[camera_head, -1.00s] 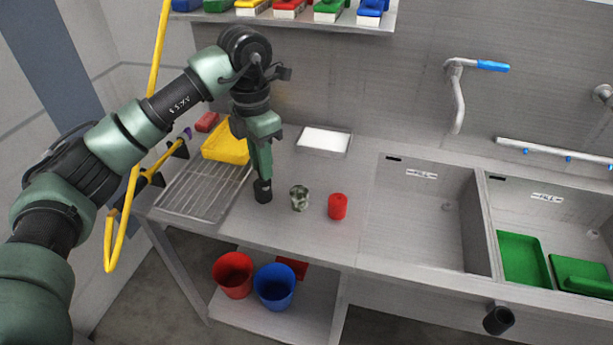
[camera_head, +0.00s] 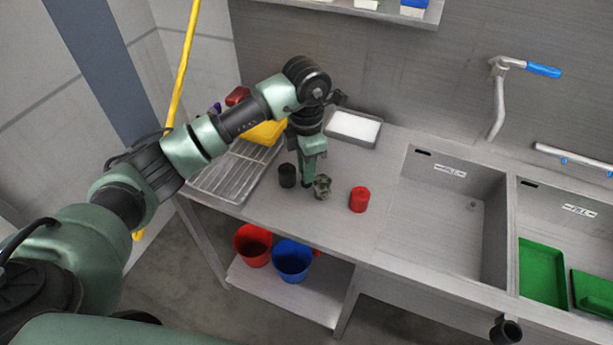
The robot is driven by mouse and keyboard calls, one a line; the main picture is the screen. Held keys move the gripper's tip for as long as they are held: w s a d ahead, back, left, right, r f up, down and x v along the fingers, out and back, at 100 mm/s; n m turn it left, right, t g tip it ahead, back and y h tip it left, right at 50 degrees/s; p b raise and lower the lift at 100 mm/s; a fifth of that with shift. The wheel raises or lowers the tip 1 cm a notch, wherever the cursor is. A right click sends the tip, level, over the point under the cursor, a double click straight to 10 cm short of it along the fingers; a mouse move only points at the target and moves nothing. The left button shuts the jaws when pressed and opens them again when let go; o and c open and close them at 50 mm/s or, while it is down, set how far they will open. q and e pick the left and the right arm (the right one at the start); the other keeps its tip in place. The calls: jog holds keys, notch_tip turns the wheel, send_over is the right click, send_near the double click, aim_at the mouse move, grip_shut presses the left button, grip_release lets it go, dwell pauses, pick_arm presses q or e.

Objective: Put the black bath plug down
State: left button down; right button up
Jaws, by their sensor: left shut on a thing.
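The black bath plug (camera_head: 287,175) stands upright on the steel worktop, just left of my left gripper and apart from it. My left gripper (camera_head: 310,182) points down at the worktop, its fingers shut on the grey-green mottled plug (camera_head: 322,187). The fingers hide part of that plug's left side, and it looks slightly tilted. A red plug (camera_head: 359,199) stands free to the right.
A wire drying rack (camera_head: 222,182) and a yellow tray (camera_head: 265,134) lie to the left, a white-filled tray (camera_head: 353,127) behind. The sink basin (camera_head: 455,215) is right. Red (camera_head: 252,246) and blue (camera_head: 293,262) buckets stand below.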

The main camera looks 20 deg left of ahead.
pick_arm(q)
jog(key=shift+f, duration=0.3)
notch_tip(320, 180, down, 3)
jog(key=shift+s+f+p, duration=0.15)
jog(key=shift+p, duration=0.45)
jog(key=shift+f, duration=0.6)
jog(key=c, duration=1.7)
grip_release()
jog(key=shift+f, duration=0.1)
jog(key=o, duration=0.4)
